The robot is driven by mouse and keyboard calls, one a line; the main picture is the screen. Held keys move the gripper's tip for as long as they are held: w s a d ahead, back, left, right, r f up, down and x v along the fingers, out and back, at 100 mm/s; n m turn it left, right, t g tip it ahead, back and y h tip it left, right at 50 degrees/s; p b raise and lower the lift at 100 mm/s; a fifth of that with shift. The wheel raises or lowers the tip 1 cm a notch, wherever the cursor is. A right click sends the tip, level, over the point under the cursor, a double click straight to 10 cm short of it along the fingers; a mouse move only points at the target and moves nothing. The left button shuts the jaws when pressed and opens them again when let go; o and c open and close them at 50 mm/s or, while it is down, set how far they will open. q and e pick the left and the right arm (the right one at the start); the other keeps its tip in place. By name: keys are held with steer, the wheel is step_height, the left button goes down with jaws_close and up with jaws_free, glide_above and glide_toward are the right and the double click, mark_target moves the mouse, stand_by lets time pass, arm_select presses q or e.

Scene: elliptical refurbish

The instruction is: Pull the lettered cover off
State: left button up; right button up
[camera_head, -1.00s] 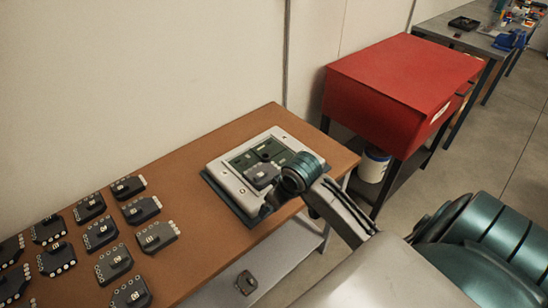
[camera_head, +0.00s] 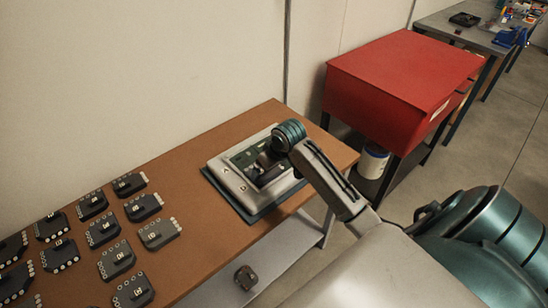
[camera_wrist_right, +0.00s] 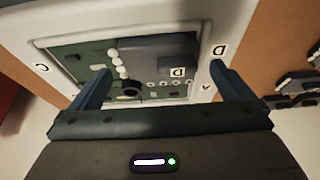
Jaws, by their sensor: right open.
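A device with a pale frame (camera_head: 225,178) and a green circuit board (camera_head: 243,157) in its opening lies on the brown table. In the right wrist view the frame (camera_wrist_right: 200,20) carries small letter tags, and the board shows green. A dark cover (camera_wrist_right: 150,58) with a letter tag like D and a row of pale round knobs sits in the opening. My right gripper (camera_wrist_right: 162,70) is open, its two fingers apart over the opening with the cover's tagged part between them. In the head view my right wrist hides part of the opening. My left gripper is not seen.
Several dark lettered modules with pale knobs, one being (camera_head: 160,233), lie on the table's left part (camera_head: 190,205). A similar dark piece (camera_head: 245,278) is lower down, by the shelf. A red cabinet (camera_head: 400,85) and a white bucket (camera_head: 373,162) stand right of the table.

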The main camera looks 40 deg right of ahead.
mark_target(268, 174)
steer(key=shift+x, duration=1.7)
steer(key=c, duration=1.5)
